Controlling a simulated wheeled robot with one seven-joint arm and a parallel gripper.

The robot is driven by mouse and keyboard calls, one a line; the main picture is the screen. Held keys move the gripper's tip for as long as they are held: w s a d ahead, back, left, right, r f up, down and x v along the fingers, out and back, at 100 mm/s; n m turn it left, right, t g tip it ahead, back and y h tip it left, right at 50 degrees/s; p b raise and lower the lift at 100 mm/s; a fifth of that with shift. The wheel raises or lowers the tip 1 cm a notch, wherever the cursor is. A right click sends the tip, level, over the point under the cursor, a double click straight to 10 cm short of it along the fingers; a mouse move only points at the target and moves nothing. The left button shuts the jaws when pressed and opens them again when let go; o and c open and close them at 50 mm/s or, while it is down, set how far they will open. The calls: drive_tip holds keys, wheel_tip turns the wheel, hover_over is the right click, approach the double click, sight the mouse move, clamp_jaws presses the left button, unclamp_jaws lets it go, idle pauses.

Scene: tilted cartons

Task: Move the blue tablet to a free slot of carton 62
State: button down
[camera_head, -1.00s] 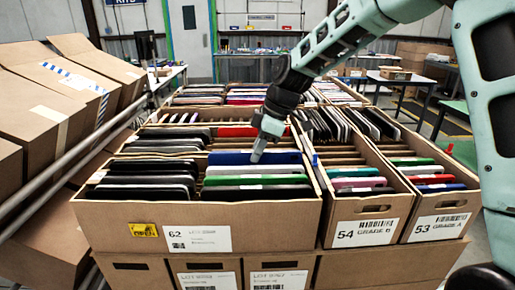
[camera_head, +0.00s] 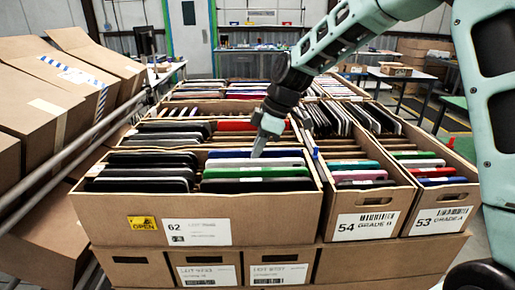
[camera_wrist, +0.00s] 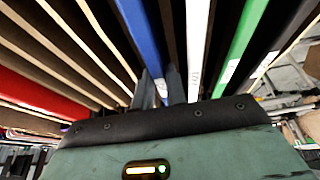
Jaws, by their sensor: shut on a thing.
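The blue tablet (camera_head: 228,154) stands on edge in the right column of carton 62 (camera_head: 270,212), behind a white-edged tablet (camera_head: 285,162). Its top edge is about level with its neighbours; its lower part is hidden. My gripper (camera_head: 258,152) points down at the middle of that edge and is shut on it. In the wrist view, the blue tablet (camera_wrist: 142,38) runs down to my gripper's fingers (camera_wrist: 164,86), with the white tablet (camera_wrist: 197,45) just to the right. Whether the blue tablet rests on the carton's floor cannot be seen.
Green (camera_head: 255,172) and black tablets fill the front of that column; black tablets (camera_head: 140,170) fill the left column. A red tablet (camera_head: 237,126) stands farther back. Carton 54 (camera_head: 362,210) and carton 53 (camera_head: 440,205) stand to the right. Empty slots lie behind the blue tablet.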

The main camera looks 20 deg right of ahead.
drive_tip(key=shift+f, duration=0.25)
idle(0.3)
idle(0.4)
drive_tip(key=c, duration=1.3)
unclamp_jaws()
drive_tip(key=shift+c, duration=0.2)
drive_tip(key=b+v, duration=0.2)
drive_tip(key=v, duration=1.5)
drive_tip(key=shift+r+b, duration=0.2)
drive_tip(key=shift+b, duration=0.15)
drive_tip(key=shift+d+r, duration=0.1)
